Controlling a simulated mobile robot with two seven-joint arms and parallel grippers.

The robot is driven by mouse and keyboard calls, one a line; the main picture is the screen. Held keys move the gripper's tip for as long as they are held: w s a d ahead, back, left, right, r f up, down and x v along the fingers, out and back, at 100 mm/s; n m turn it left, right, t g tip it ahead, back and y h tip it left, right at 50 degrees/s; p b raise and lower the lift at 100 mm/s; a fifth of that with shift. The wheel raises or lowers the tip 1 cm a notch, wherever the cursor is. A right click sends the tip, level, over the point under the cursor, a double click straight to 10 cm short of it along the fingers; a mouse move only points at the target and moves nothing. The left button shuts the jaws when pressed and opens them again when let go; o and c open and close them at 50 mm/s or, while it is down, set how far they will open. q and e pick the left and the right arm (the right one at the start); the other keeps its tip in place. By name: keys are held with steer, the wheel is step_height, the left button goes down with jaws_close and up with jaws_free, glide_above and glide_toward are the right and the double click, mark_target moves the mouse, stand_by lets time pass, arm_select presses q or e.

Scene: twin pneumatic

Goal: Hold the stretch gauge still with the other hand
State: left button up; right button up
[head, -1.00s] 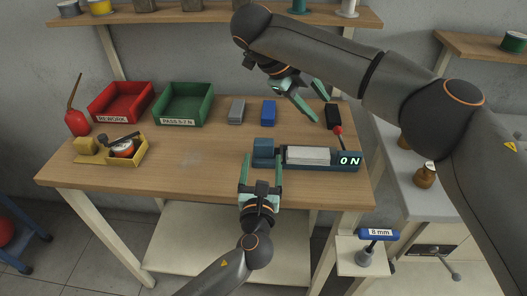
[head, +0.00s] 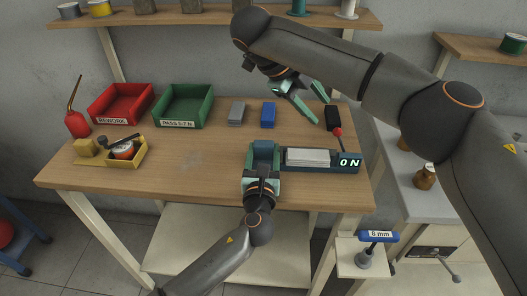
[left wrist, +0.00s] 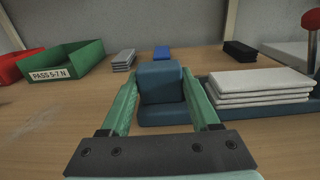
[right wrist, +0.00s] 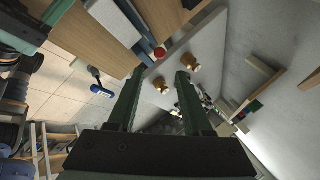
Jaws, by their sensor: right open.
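The stretch gauge (head: 321,168) lies on the wooden bench, with a dark blue block (head: 263,150) at its left end, pale plates (head: 308,157) in its middle and a display (head: 349,162) reading 0 N. A red-knobbed lever (head: 338,132) stands at its right end. My left gripper (head: 263,160) is open, its fingers on either side of the block. In the left wrist view the block (left wrist: 161,84) sits between the fingers; I cannot tell whether they touch it. My right gripper (head: 304,97) is open and empty, raised above the bench's back right.
A red tray (head: 118,112) and a green tray (head: 183,121) stand at the back left. A grey stack (head: 236,112), a blue stack (head: 268,113) and a black stack (head: 333,117) lie behind the gauge. A yellow tray (head: 138,158) is at left. The bench's front left is clear.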

arm_select(q)
jaws_close()
arm_select(e)
steer(key=shift+c, duration=1.4)
steer(key=n, duration=0.5)
steer(key=shift+s+a+t, duration=0.25)
steer(key=shift+t, duration=0.15)
steer(key=c, duration=0.5)
steer(key=n, duration=0.2)
steer(key=shift+s+a+f+n+t+y, duration=0.1)
steer(key=shift+s+a+n+t+y, duration=0.05)
steer(key=shift+n+t+y, duration=0.2)
jaws_close()
steer(key=s+n+t+y, duration=0.1)
steer(key=s+n, duration=0.2)
steer(key=n, duration=0.8)
steer(key=s+a+n+t+y, duration=0.1)
steer(key=s+n+y, duration=0.1)
steer(key=n, duration=0.9)
steer(key=shift+s+a+f+t, duration=0.25)
steer(key=shift+s+t, duration=0.1)
steer(key=shift+s, duration=0.4)
